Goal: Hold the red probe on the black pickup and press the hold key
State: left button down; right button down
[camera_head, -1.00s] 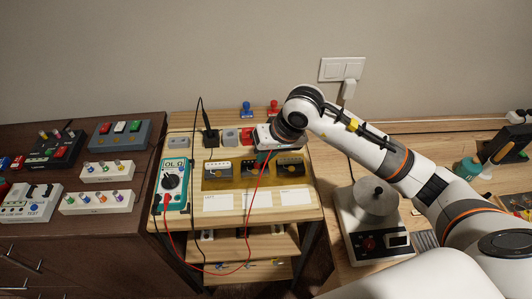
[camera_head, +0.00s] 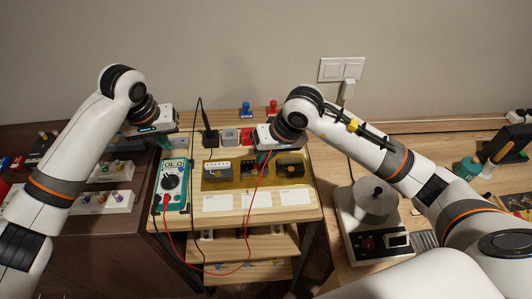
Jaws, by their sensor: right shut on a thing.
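The teal multimeter (camera_head: 173,184) lies at the left of the light wooden bench, its display reading OL Ω. A red lead (camera_head: 254,197) runs from it up to my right gripper (camera_head: 263,156). That gripper is shut on the red probe, which is mostly hidden by the fingers. It is over the middle of the yellow mat (camera_head: 240,183), between a dark pickup (camera_head: 249,167) and a black pickup (camera_head: 290,167). I cannot tell whether the tip touches a pickup. My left gripper (camera_head: 165,141) is just above the multimeter's top end; its finger opening and the hold key are not clear.
A pickup with a pale top (camera_head: 217,168) lies at the mat's left. White cards (camera_head: 217,203) lie in front. A black probe (camera_head: 209,136) stands behind the mat. A round-topped device (camera_head: 374,205) stands at right. Effect pedals (camera_head: 105,201) are on the dark cabinet at left.

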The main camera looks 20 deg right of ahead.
pick_arm(q)
jog(key=shift+s+d+m+y, duration=0.4)
jog(key=shift+s+d, duration=0.1)
jog(key=shift+d, duration=0.15)
jog(key=shift+f, duration=0.25)
pick_arm(e)
jog(key=shift+a, duration=0.1)
pick_arm(q)
jog(key=shift+f, duration=2.4)
jog(key=shift+w+f, duration=0.1)
jog(key=shift+f, duration=0.05)
jog(key=shift+w+d+f, duration=0.1)
jog(key=shift+w+f, duration=0.05)
jog(key=shift+f, duration=0.05)
pick_arm(e)
jog(key=shift+f, duration=0.7)
dwell(2.3)
